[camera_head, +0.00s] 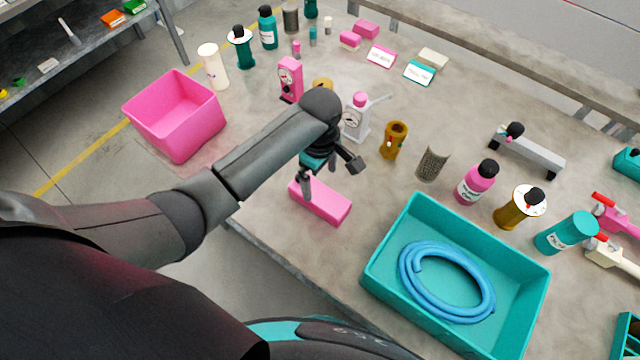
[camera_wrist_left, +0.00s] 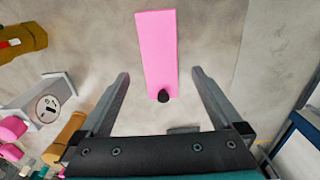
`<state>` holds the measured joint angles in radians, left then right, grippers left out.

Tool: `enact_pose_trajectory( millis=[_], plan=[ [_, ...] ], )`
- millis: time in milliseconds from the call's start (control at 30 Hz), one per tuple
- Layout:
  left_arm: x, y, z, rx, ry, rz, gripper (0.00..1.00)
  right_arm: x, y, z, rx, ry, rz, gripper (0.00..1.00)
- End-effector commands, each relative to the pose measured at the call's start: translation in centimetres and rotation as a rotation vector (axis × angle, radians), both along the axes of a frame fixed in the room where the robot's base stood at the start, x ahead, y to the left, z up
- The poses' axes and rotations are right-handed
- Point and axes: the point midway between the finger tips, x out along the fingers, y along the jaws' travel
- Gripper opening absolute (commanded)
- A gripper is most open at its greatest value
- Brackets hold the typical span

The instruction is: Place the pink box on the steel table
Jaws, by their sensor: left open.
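A long pink box (camera_head: 322,203) lies on the grey table (camera_head: 345,260) near its front edge, left of the teal tray. My left gripper (camera_head: 331,175) is open and empty just above and behind it. In the left wrist view the pink box (camera_wrist_left: 157,45) lies lengthwise ahead of the gap between the open fingers (camera_wrist_left: 161,74). A small black knob shows at its near end there. Part of the box is hidden behind a finger in the head view. My right gripper is not in view.
A teal tray (camera_head: 385,222) with a coiled blue hose (camera_head: 447,282) stands to the right. A pink open bin (camera_head: 180,125) is at the left. Bottles, a pink gauge (camera_head: 290,78) and a white gauge (camera_head: 357,120) stand behind. Bare tabletop lies between box and tray.

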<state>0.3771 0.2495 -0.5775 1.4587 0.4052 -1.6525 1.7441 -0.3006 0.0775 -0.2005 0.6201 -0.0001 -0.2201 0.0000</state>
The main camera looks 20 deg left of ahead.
Motion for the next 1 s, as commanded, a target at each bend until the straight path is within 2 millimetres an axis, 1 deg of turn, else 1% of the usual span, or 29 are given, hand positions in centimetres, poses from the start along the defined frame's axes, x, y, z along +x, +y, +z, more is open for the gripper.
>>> enact_pose_trajectory(
  millis=[33, 100, 267, 1000],
  plan=[
    [0.0, 0.0, 1.1, -0.001, -0.002, 0.000, 1.00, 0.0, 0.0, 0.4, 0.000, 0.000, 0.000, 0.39],
    [0.0, 0.0, 2.0, -0.001, -0.002, 0.000, 1.00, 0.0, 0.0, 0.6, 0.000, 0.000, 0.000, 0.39],
    [0.0, 0.0, 3.3, 0.000, -0.001, 0.000, 1.00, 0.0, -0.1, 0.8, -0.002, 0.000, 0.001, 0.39],
    [0.0, 0.0, 3.4, 0.000, 0.000, 0.001, 1.00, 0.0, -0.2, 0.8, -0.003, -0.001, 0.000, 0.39]
  ],
)
